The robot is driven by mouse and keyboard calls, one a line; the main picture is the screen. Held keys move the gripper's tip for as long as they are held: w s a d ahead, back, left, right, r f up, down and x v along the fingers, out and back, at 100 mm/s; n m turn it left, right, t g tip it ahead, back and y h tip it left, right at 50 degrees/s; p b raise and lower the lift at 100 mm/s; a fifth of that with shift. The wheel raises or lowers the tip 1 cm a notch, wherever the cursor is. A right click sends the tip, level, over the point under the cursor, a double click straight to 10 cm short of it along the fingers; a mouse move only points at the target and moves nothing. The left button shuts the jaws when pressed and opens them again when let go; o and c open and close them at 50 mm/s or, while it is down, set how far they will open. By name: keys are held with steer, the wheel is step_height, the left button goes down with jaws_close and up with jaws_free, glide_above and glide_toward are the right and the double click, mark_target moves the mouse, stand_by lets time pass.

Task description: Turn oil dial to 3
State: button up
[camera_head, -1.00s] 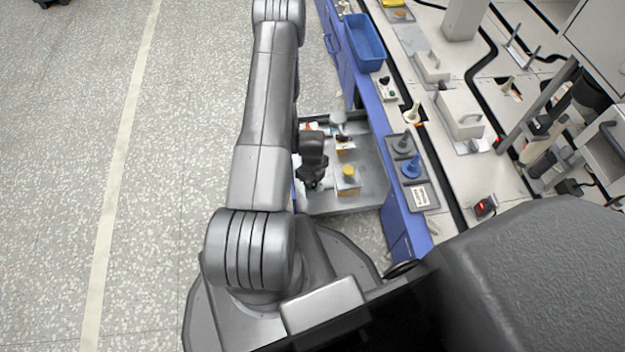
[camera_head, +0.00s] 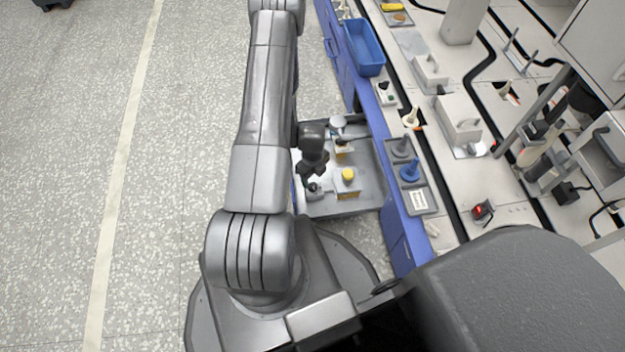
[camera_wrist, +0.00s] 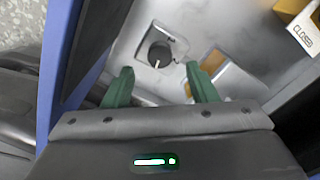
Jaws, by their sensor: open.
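A dark round dial (camera_wrist: 155,54) with a white pointer line sits on a pale plate in the wrist view, ahead of my fingers. Its pointer slants toward the bottom of that picture. No scale numbers are readable, and I cannot read which dial this is. My gripper (camera_wrist: 160,68) is open, its two green fingers spread to left and right of the dial and apart from it. In the head view my gripper (camera_head: 312,174) is over the left side of a grey open drawer (camera_head: 368,190).
In the drawer stand a yellow-topped block (camera_head: 347,175) and a pale round-topped part (camera_head: 338,122). An orange block marked CLOSED (camera_wrist: 303,30) is at the wrist view's upper right. The blue bench front (camera_head: 392,195) borders the drawer. Open floor (camera_head: 60,180) lies left.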

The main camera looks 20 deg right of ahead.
mark_target(313, 185)
step_height(313, 185, up, 9)
steer(key=p, duration=0.2)
steer(key=shift+f, duration=0.2)
step_height(313, 185, down, 14)
steer(key=b, duration=0.4)
steer(key=shift+r, duration=0.15)
